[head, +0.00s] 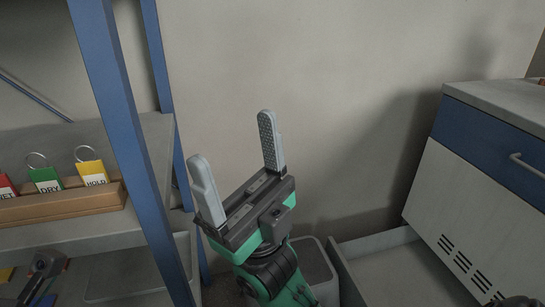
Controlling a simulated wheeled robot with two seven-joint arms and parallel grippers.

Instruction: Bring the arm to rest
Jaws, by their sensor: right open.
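My right gripper (235,165) is in the middle of the head view, raised in front of the bare wall. Its two grey fingers point up and stand wide apart, with nothing between them. Its dark palm and green arm come up from the lower middle. The gripper is to the right of the blue shelf post and touches nothing that I can see.
A shelf with blue posts (118,110) stands at left, carrying a wooden tray (60,208) with red, green and yellow tags (93,173). A white cabinet with a blue drawer (495,140) stands at right. A grey bin (318,272) is below. The wall area between is free.

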